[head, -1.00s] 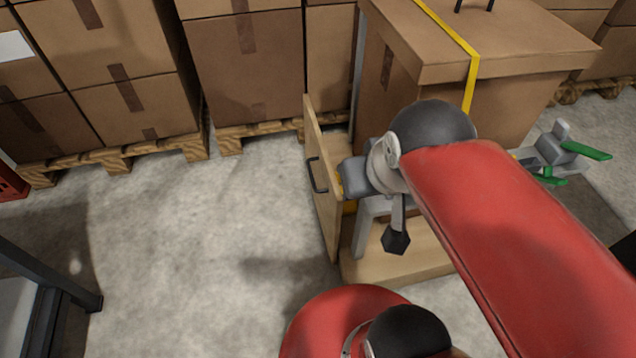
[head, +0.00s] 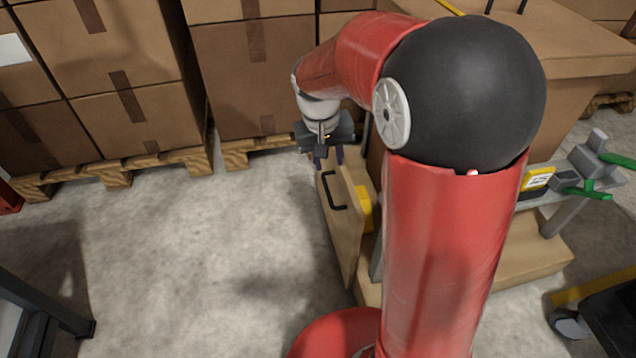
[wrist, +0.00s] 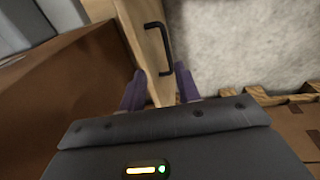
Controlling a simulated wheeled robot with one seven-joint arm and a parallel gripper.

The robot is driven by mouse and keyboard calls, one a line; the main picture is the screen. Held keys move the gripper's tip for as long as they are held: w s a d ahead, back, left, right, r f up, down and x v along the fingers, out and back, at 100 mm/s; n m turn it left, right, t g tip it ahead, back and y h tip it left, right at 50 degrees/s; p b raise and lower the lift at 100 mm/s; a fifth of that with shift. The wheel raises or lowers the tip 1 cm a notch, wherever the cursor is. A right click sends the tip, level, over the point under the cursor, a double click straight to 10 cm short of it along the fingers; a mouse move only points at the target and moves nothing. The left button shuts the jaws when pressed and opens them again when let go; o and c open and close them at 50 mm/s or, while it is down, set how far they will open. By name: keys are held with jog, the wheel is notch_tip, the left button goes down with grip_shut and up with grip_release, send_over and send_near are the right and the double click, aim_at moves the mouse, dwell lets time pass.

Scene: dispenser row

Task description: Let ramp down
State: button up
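The ramp (head: 343,215) is a light wooden panel with a black handle (head: 333,190). It stands nearly upright against the left side of a stand with a large box on it. My gripper (head: 329,158) points down at the ramp's far top end. In the wrist view the ramp (wrist: 147,45) runs up between my two purple fingers (wrist: 161,90), which are apart, one on each side of it. I cannot tell whether they touch it. A yellow part (head: 364,208) shows behind the ramp.
The concrete floor (head: 200,260) left of the ramp is clear. Stacked cartons (head: 130,60) on wooden pallets (head: 115,175) line the back. A dark metal frame (head: 45,300) stands at the lower left. A grey clamp with green handles (head: 600,165) is at the right.

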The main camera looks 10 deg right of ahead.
send_near(327, 189)
jog(key=shift+g+h, duration=0.3)
jog(key=shift+g, duration=0.1)
jog(key=f, duration=0.2)
jog(key=f+b, duration=0.1)
jog(key=f, duration=0.2)
jog(key=d+f+b, duration=0.1)
jog(key=f, duration=0.1)
jog(key=shift+w+f, duration=0.35)
jog(key=shift+w, duration=0.05)
grip_shut()
